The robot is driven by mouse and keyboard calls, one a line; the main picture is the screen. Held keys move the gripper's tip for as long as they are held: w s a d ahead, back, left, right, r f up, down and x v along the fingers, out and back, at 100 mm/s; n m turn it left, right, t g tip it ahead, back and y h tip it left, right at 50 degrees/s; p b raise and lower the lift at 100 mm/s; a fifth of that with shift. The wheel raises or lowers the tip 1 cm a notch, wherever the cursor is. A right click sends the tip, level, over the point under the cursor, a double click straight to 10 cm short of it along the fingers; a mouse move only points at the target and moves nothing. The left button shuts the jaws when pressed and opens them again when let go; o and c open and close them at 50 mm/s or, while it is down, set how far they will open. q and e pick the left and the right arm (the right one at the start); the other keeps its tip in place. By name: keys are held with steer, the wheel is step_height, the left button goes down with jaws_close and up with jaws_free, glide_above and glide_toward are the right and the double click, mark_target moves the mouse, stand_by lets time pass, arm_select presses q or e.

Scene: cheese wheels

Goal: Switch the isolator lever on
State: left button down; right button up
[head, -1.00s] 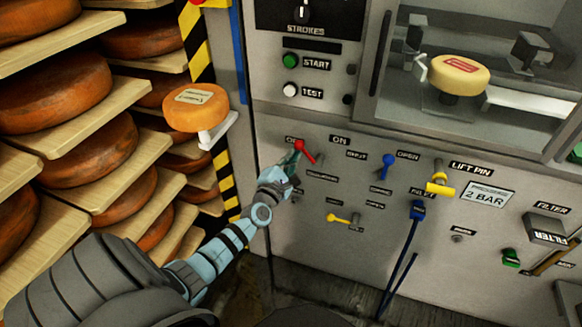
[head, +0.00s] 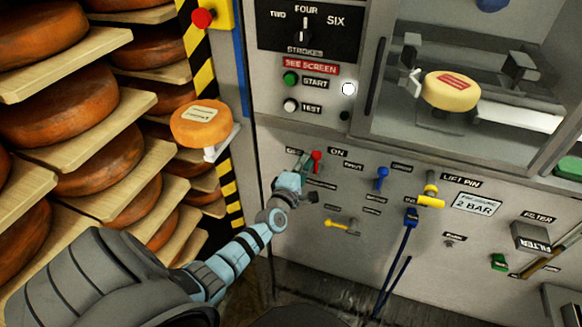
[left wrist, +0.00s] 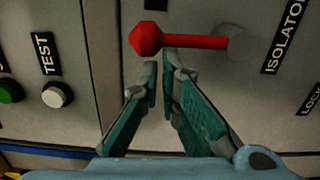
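The isolator lever has a red knob and arm (head: 316,158). In the head view it stands about upright beneath the ON label on the grey panel. In the left wrist view the lever (left wrist: 180,41) runs from its round pivot to the knob, beside the ISOLATOR label. My left gripper (head: 302,160) is just left of the lever. In the left wrist view its two green fingers (left wrist: 159,68) nearly meet, with a narrow empty gap between the tips, close beside the lever and not around it. Contact cannot be told. My right gripper is not in view.
A blue lever (head: 381,178), yellow lift pin (head: 431,198) and yellow lever (head: 337,224) are on the panel to the right and below. Above are the START (head: 290,79) and TEST (head: 290,106) buttons. Cheese shelves (head: 70,160) stand at left.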

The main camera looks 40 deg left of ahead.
arm_select(q)
steer(key=shift+r, duration=0.2)
stand_by(0.4)
steer(key=s+p, duration=0.2)
steer(key=s, duration=0.9)
steer(key=shift+s+a+f, duration=0.2)
steer(key=shift+s+a, duration=0.1)
